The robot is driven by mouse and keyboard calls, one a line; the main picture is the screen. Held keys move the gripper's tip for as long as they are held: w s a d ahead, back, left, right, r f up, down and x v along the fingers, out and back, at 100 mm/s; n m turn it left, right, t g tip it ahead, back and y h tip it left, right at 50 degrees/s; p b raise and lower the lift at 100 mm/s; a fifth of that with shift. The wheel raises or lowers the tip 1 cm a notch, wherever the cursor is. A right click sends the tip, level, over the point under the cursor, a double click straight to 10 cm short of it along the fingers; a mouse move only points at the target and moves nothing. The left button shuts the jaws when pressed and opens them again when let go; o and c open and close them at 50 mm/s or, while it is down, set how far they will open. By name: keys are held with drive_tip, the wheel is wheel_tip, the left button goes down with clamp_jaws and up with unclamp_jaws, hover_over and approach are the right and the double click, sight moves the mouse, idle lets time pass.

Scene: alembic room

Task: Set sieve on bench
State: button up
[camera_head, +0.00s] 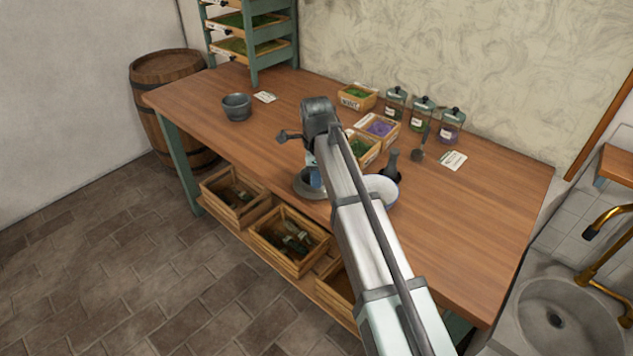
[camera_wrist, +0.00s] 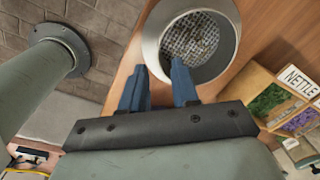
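The sieve is a round grey bowl shape with a mesh floor and a thick pale rim. In the wrist view the sieve (camera_wrist: 233,35) lies just beyond my fingers. In the head view the sieve (camera_head: 301,187) is at the bench's front edge, partly hidden by my gripper. My gripper (camera_wrist: 161,68) has two blue fingers straddling the sieve's near rim, one outside and one inside, with the wall filling the gap. It also shows in the head view (camera_head: 315,178). The wooden bench (camera_head: 240,150) is below; I cannot tell whether the sieve touches it.
A grey mortar (camera_head: 236,107) stands at the bench's left. Herb boxes (camera_head: 357,97) and lidded jars (camera_head: 421,113) line the back. A blue-white bowl (camera_head: 384,190) sits right of my arm. Crates (camera_head: 288,240) are under the bench. The bench's right end is clear.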

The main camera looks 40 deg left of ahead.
wheel_tip(320, 180, up, 9)
drive_tip(key=shift+s+d, duration=0.2)
drive_tip(key=shift+s, duration=0.05)
idle(0.6)
